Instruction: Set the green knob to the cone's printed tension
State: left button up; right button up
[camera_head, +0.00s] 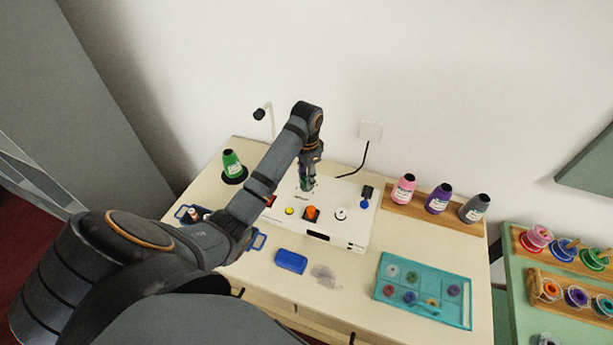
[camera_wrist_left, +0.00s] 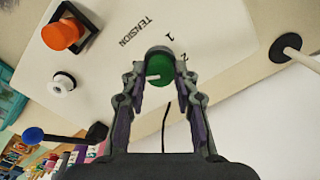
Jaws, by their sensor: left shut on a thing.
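The green knob (camera_wrist_left: 160,72) sits on the white machine panel (camera_wrist_left: 108,72) between the fingers of my left gripper (camera_wrist_left: 160,85) in the left wrist view. The gripper is shut on it. A pale pointer mark shows on the knob. The word TENSION and the numbers 1 and 2 are printed beside it; other numbers are hidden. In the head view my left gripper (camera_head: 307,182) reaches down onto the back of the machine (camera_head: 345,228). A green cone (camera_head: 231,162) with a white label stands at the back left; its print is too small to read. My right gripper is not in view.
The panel also has an orange knob (camera_head: 311,213), a yellow button (camera_head: 290,211), a white knob (camera_head: 341,214) and a blue-tipped lever (camera_head: 365,203). Several cones stand on a wooden rack (camera_head: 427,222) at right. A teal tray (camera_head: 460,314) and blue block (camera_head: 291,261) lie in front.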

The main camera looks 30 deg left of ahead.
pick_arm(q)
grip_shut()
jog(key=shift+r+n+p, duration=0.2)
jog(key=shift+n+p, duration=0.1)
jog(key=shift+p, duration=0.35)
jog(key=n+p, duration=0.5)
jog(key=p, duration=0.3)
jog(key=shift+r, duration=0.15)
jog(key=shift+n+p, duration=0.75)
jog(key=shift+n, duration=0.35)
jog(key=n, duration=0.2)
jog(key=shift+f+n+p, duration=0.3)
jog(key=n, duration=0.5)
jog(key=shift+n, duration=0.3)
jog(key=n, duration=0.4)
jog(key=shift+n, duration=1.9)
